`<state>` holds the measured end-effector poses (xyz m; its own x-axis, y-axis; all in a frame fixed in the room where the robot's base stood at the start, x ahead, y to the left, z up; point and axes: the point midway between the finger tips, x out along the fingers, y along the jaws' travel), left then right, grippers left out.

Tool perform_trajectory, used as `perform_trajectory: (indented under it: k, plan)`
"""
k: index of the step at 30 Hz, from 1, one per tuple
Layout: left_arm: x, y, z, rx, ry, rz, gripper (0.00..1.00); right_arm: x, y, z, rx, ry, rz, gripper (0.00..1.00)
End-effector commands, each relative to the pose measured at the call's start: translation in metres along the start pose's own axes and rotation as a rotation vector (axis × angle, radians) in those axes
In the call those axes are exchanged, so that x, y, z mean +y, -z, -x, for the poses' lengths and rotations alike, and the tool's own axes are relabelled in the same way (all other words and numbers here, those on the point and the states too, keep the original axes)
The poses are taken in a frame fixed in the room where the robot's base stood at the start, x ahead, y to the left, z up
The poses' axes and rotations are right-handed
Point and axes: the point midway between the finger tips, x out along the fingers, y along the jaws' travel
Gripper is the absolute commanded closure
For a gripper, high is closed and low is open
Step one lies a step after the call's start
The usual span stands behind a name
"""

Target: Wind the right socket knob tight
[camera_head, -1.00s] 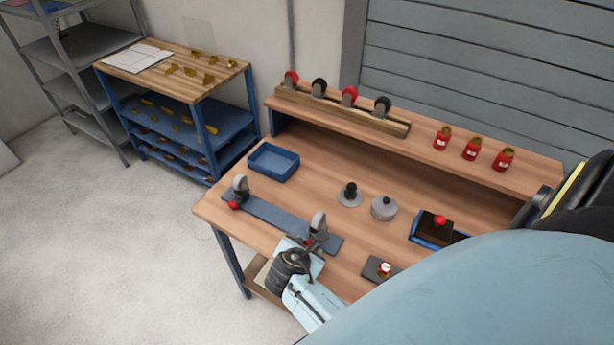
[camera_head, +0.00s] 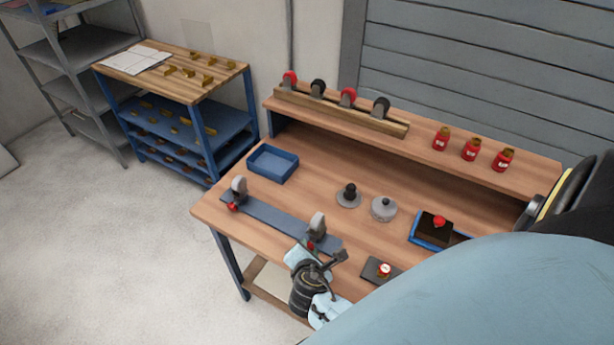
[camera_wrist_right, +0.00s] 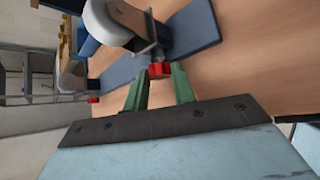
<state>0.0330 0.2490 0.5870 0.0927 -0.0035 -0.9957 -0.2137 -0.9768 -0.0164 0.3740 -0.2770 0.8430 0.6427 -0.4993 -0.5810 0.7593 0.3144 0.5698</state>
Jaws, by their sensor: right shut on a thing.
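The right socket knob (camera_head: 310,246) is small and red, at the foot of the right grey socket (camera_head: 317,226) on a blue-grey base plate (camera_head: 275,222). In the right wrist view the red knob (camera_wrist_right: 159,70) sits between the tips of the two green fingers. My right gripper (camera_head: 309,250) is shut on this knob at the plate's right end; the wrist view shows its fingers (camera_wrist_right: 160,76) close up. The left socket (camera_head: 239,187) has its own red knob (camera_head: 232,207). My left gripper is not in view.
A blue tray (camera_head: 273,164), a dark spool (camera_head: 348,195), a grey lidded pot (camera_head: 384,208) and a blue box (camera_head: 428,231) stand on the bench. A dark pad with a red-and-white button (camera_head: 385,269) lies right of my gripper. Bare wood lies between the plate and the spool.

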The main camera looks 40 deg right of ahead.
Motion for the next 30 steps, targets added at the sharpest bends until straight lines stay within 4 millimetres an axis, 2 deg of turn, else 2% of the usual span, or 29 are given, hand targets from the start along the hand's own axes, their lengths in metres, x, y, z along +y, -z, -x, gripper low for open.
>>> perform_trajectory:
  k: [1,4,15,16,21,30]
  plan:
    - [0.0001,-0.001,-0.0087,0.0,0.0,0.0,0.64,-0.004,0.0023,-0.0022,-0.001,-0.026,-0.022,0.97]
    - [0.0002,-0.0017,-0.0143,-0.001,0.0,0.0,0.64,-0.0039,0.0019,-0.0017,0.0,-0.063,-0.061,0.97]
    - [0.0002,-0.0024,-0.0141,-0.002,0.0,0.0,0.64,-0.0017,0.0006,0.0002,0.002,-0.081,-0.081,0.97]
    - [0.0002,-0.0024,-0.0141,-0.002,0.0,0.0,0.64,-0.0017,0.0007,0.0002,0.002,-0.08,-0.081,0.73]
    - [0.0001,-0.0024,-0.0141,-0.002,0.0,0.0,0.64,-0.0019,0.0006,0.0001,0.001,-0.08,-0.08,0.52]
    - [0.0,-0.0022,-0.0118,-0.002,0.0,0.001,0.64,-0.0033,0.0004,0.0001,0.0,-0.066,-0.07,0.52]
